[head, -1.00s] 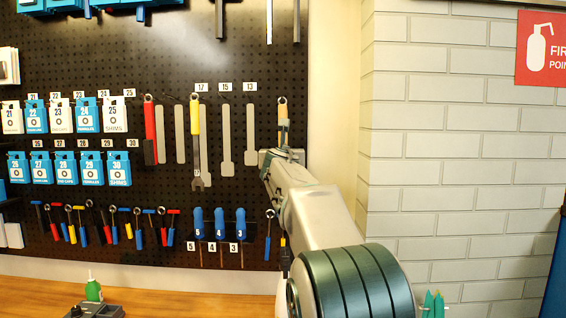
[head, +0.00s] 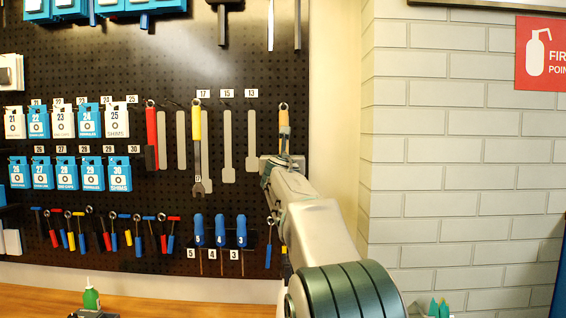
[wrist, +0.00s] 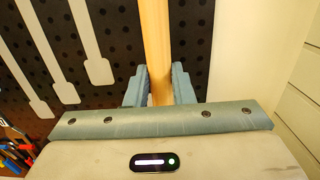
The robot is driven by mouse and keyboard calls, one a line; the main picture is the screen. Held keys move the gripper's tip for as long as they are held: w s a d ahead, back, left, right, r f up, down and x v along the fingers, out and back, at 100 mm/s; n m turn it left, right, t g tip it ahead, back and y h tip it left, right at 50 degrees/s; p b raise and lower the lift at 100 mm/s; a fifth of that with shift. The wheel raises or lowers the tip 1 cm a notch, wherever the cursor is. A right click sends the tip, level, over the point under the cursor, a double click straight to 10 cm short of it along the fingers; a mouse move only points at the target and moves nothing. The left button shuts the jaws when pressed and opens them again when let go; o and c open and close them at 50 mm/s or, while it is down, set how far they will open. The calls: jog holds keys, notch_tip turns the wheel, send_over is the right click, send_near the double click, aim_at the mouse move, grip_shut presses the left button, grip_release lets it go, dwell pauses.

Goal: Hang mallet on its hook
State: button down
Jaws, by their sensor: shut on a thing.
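The mallet's light wooden handle (head: 284,118) stands upright at the right edge of the black pegboard, with a ring at its top. The handle (wrist: 157,45) also runs up through the middle of the wrist view. My gripper (head: 284,145) is shut on the handle below that ring; the wrist view shows both blue-grey fingers (wrist: 160,88) on either side of it. The mallet's head is not visible. The hook cannot be made out clearly, and I cannot tell whether the ring is on it.
A yellow-handled wrench (head: 197,140) and a red-handled tool (head: 151,130) hang to the left, among grey flat shapes (head: 227,145). Blue screwdrivers (head: 220,230) are lower down. A white brick wall (head: 450,150) stands to the right. A wooden bench (head: 180,302) runs below.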

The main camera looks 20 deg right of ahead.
dwell(0.3)
jog(key=c, duration=1.2)
grip_release()
jog(key=shift+o, duration=0.2)
jog(key=shift+f, duration=0.1)
jog(key=shift+s, duration=0.1)
jog(key=b+v, duration=0.3)
jog(key=v, duration=0.6)
jog(key=shift+b, duration=0.3)
